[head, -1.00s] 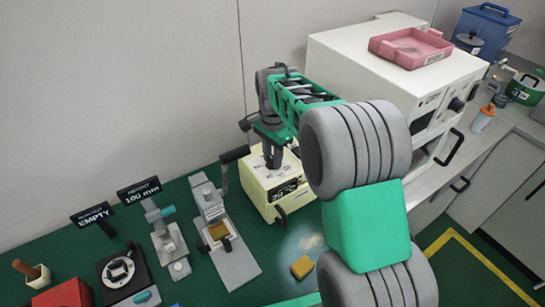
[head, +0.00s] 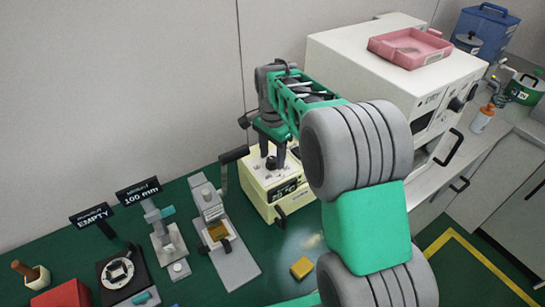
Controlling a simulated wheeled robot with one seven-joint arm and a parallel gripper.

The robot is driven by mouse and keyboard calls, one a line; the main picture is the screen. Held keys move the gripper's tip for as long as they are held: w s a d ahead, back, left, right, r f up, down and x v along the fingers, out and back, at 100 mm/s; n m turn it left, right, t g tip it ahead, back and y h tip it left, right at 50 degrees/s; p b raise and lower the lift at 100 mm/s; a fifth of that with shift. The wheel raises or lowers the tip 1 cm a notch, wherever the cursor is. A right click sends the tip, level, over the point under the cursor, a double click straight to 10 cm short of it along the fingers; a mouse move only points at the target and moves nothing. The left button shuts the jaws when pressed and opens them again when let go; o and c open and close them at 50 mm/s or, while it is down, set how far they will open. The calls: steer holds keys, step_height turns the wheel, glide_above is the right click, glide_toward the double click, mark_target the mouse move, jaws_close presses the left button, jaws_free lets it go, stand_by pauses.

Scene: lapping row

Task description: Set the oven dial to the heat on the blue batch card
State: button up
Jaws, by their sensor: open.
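A white oven-like cabinet (head: 370,70) stands at the back right, with a black dial (head: 456,104) on its front and a handle below. Its small lettering is hard to read. My gripper (head: 272,160) is open above a cream box (head: 262,200) left of the cabinet. Its fingers point down on either side of a small dark knob (head: 271,163) on the box top; whether they touch it I cannot tell. The cream box has a dark display on its front, too small to read surely. I cannot make out a blue batch card.
A pink tray (head: 409,58) lies on the cabinet. Lapping fixtures (head: 222,240) and black signs (head: 139,190) stand on the green bench to the left. A yellow block (head: 302,267) lies in front. My arm hides part of the bench and cabinet.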

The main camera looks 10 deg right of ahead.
mark_target(273, 159)
step_height(273, 159, up, 6)
steer(key=shift+r+b, duration=0.2)
steer(key=shift+b, duration=0.15)
steer(key=shift+r, duration=0.3)
steer(key=shift+s+r, duration=0.1)
steer(key=shift+s, duration=0.1)
steer(key=s+f+n+t, duration=0.3)
steer(key=s+n, duration=0.9)
steer(key=s, duration=0.8)
steer(key=shift+a+f+n+t, duration=0.15)
steer(key=shift+f+n+t, duration=0.05)
steer(key=shift+n+t, duration=0.1)
